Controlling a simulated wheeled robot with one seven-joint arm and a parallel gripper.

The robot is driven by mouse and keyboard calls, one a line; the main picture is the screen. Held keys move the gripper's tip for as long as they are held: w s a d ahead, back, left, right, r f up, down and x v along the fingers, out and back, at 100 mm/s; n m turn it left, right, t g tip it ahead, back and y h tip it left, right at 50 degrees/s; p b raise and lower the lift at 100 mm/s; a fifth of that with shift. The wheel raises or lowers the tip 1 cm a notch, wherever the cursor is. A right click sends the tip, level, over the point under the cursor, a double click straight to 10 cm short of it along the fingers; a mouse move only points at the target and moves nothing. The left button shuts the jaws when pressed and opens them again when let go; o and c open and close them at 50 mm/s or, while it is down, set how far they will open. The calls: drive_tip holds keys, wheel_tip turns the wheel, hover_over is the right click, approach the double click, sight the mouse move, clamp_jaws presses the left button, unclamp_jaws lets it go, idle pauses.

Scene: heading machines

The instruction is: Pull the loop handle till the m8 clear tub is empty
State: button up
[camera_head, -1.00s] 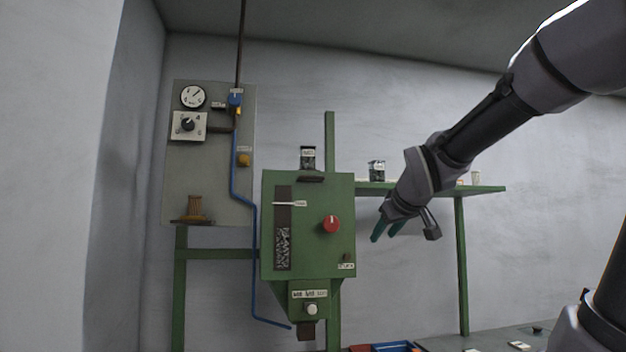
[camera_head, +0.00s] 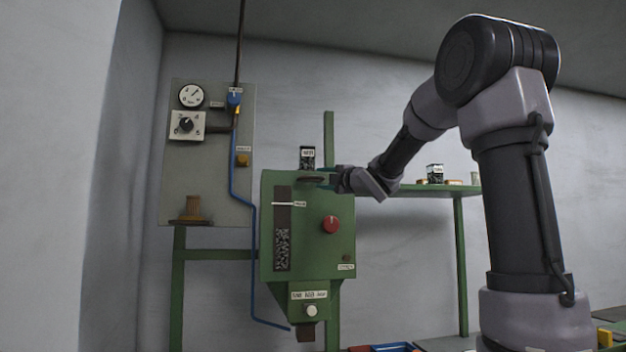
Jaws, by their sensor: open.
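A clear tub (camera_head: 307,158) with a white label and dark pieces inside stands on top of the green machine (camera_head: 345,215). The label is too small to read. A dark handle-like piece (camera_head: 311,180) sticks out at the machine's top front, just below the tub; I cannot tell whether it is a loop.
A red knob (camera_head: 330,224) and a white button (camera_head: 311,311) are on the machine. A blue hose runs down its left side from the grey gauge panel (camera_head: 205,170). Another labelled tub (camera_head: 434,173) stands on the green shelf (camera_head: 470,190). A blue tray (camera_head: 392,348) lies low in front.

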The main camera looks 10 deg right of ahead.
sight(314, 178)
drive_tip(key=x, duration=0.5)
drive_tip(key=shift+w+a, duration=0.1)
drive_tip(key=shift+w, duration=0.2)
clamp_jaws()
idle(1.1)
